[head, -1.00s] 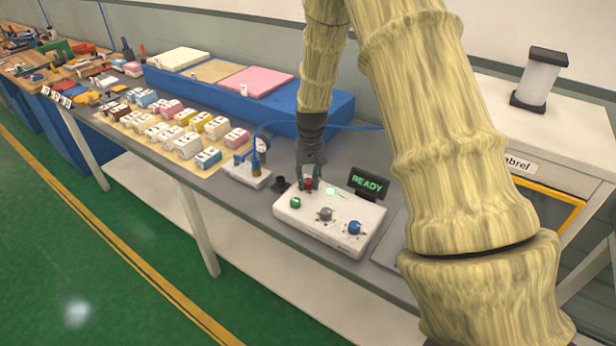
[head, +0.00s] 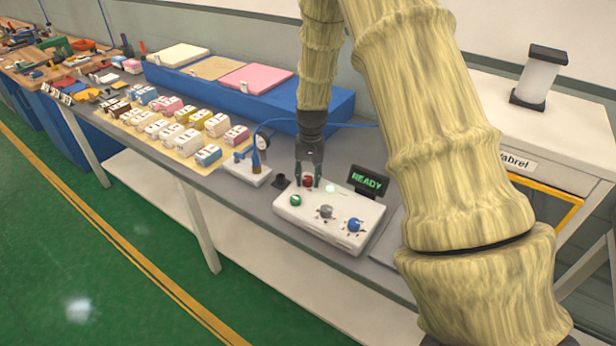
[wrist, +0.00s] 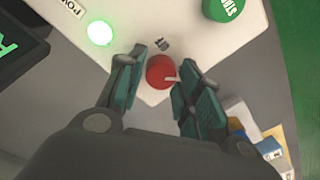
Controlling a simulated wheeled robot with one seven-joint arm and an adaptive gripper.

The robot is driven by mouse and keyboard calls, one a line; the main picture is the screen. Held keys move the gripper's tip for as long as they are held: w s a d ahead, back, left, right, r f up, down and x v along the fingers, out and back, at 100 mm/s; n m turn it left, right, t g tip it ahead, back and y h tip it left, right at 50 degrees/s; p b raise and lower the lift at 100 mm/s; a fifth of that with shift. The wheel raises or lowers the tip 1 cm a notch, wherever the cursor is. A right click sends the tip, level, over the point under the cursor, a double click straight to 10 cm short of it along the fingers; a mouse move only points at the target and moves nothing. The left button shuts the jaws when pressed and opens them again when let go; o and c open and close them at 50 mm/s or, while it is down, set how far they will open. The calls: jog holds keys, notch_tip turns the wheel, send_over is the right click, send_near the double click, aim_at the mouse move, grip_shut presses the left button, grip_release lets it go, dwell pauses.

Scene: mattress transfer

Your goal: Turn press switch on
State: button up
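A white control box (head: 335,232) stands on the grey bench. It carries a red knob (head: 308,181), a green button (head: 295,201), a grey knob (head: 326,211) and a blue knob (head: 355,225). A dark display (head: 369,182) behind it reads READY in green. My gripper (head: 308,184) points down at the red knob. In the wrist view my gripper (wrist: 160,78) is open, one finger on each side of the red knob (wrist: 160,72), with gaps visible. The knob has a white pointer mark. A lamp (wrist: 100,33) glows green beside a partly cut-off label.
A gauge device (head: 250,170) with a small bottle stands left of the box, and a small black cup (head: 281,182) is close by. Small coloured blocks (head: 172,125) lie further left. A blue platform (head: 250,96) with mattress-like pads is behind.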

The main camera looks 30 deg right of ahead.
aim_at(310, 178)
jog(key=shift+o, duration=0.8)
notch_tip(310, 178, up, 12)
jog(key=shift+s+d, duration=0.2)
dwell(0.4)
